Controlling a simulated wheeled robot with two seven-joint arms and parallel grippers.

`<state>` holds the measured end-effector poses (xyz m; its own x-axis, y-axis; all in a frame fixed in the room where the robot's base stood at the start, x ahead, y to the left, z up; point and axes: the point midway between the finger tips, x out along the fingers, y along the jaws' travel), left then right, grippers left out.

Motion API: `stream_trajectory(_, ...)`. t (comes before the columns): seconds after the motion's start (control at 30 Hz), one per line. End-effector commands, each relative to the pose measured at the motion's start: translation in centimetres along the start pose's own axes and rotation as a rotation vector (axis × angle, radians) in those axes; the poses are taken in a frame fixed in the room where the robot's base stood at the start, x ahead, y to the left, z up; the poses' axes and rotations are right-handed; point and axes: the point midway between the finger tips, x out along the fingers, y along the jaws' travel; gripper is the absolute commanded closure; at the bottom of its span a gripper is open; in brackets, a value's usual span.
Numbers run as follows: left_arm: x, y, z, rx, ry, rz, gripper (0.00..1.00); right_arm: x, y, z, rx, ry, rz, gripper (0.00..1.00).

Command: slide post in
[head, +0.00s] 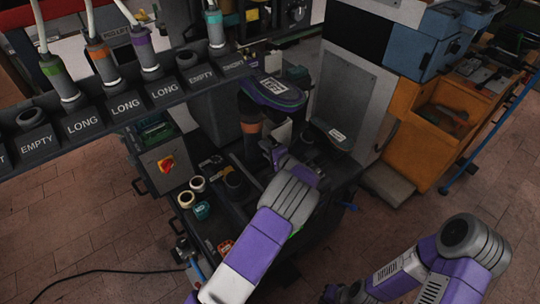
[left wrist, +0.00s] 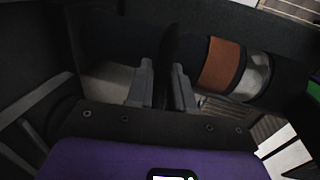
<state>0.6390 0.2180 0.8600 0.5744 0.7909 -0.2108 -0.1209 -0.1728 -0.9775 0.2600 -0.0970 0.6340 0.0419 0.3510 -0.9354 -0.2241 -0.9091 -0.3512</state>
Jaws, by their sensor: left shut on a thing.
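A dark post with an orange-brown band (head: 251,128) stands upright in the press, below a dark, purple-edged form marked LEFT (head: 272,90). In the left wrist view the orange band (left wrist: 220,64) and a pale silver band beside it lie right of my fingers. My left gripper (head: 270,150) is beside the post. In the left wrist view its fingers (left wrist: 164,92) are shut on a thin dark part (left wrist: 167,55); whether this belongs to the post is unclear. The post's lower end is partly hidden.
A rack (head: 100,118) at upper left has places marked LONG, EMPTY and SHORT, with several colour-banded posts. A press table (head: 225,222) carries small round cans (head: 186,199). An orange cabinet (head: 405,130) stands right. Brick floor is open at lower left.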

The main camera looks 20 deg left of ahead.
Motion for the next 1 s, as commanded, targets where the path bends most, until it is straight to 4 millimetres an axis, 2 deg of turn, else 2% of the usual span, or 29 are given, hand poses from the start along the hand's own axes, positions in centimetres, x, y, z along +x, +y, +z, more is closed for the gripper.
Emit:
stream_trajectory(0.37, 0.5, -0.4, 0.1, -0.001, -0.002, -0.007, 1.0, 0.0, 0.0, 0.0, 0.0, 0.0, 0.0, 1.0)
stream_trajectory(0.4, 0.6, -0.4, 0.1, -0.001, -0.002, -0.007, 0.72, 0.0, 0.0, 0.0, 0.0, 0.0, 0.0, 1.0)
stream_trajectory(0.47, 0.5, -0.4, 0.1, -0.001, -0.002, -0.007, 0.63, 0.0, 0.0, 0.0, 0.0, 0.0, 0.0, 1.0)
stream_trajectory(0.5, 0.5, -0.4, 0.1, -0.001, -0.002, -0.006, 0.61, 0.0, 0.0, 0.0, 0.0, 0.0, 0.0, 1.0)
stream_trajectory(0.77, 0.2, -0.2, 0.0, 0.0, 0.001, -0.003, 0.61, 0.0, 0.0, 0.0, 0.0, 0.0, 0.0, 1.0)
stream_trajectory(0.87, -0.6, -0.2, -0.1, 0.0, 0.003, -0.002, 0.61, -0.1, 0.0, 0.0, 0.0, 0.0, 0.0, 1.0)
stream_trajectory(1.0, -2.9, -0.4, 0.0, 0.001, 0.003, -0.003, 0.61, -0.5, -0.2, 0.0, 0.0, 0.0, 0.0, 1.0)
